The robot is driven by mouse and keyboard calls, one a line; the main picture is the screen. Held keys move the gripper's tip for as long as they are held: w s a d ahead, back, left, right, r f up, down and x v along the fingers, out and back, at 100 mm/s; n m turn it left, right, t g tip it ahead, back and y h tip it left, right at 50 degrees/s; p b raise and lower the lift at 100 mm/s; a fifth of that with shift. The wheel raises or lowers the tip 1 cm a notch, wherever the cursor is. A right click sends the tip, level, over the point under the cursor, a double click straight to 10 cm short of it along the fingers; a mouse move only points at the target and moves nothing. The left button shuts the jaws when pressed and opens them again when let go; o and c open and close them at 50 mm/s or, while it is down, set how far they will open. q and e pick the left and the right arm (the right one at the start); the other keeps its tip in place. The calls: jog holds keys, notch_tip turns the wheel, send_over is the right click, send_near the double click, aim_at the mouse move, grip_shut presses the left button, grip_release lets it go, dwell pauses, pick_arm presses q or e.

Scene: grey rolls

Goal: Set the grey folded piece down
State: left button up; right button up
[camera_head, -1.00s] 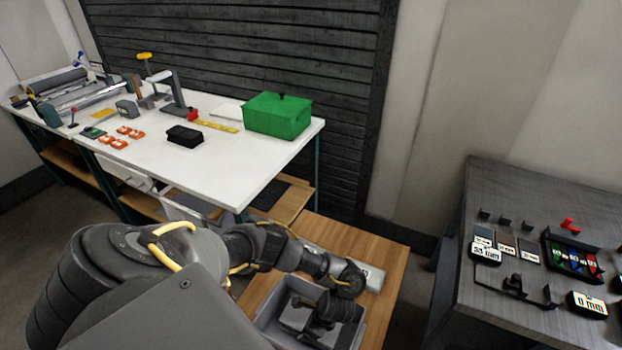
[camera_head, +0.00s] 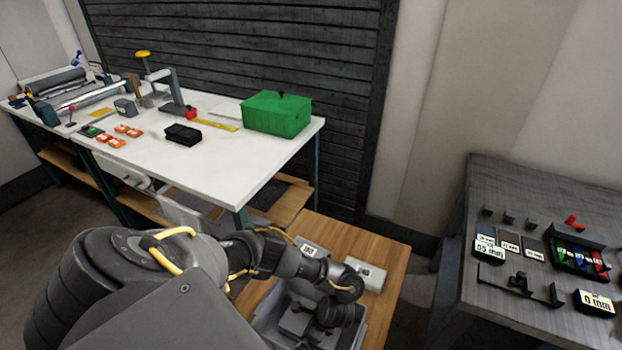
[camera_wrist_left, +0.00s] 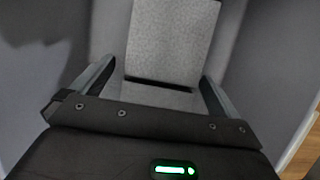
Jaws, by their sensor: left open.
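The grey folded piece (camera_wrist_left: 172,42) shows in the left wrist view as a speckled light-grey panel with a dark fold line and a lower flap. My left gripper (camera_wrist_left: 157,85) is open, with one finger on each side of the piece's lower part. I cannot tell whether the fingers touch it. Smooth grey walls surround the piece. In the head view my left arm reaches down into a grey bin (camera_head: 266,320), and the fingertips are hard to make out there. My right gripper is not in view.
The bin stands on a wooden table (camera_head: 385,250). Labelled grey blocks (camera_head: 366,276) lie behind it. A white workbench (camera_head: 225,165) with a green box (camera_head: 277,114) is behind. A dark grey table (camera_head: 500,190) with small parts is at the right.

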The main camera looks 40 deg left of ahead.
pick_arm(q)
jog(key=p+v, duration=0.9)
jog(key=v, duration=0.3)
jog(key=shift+w, duration=0.1)
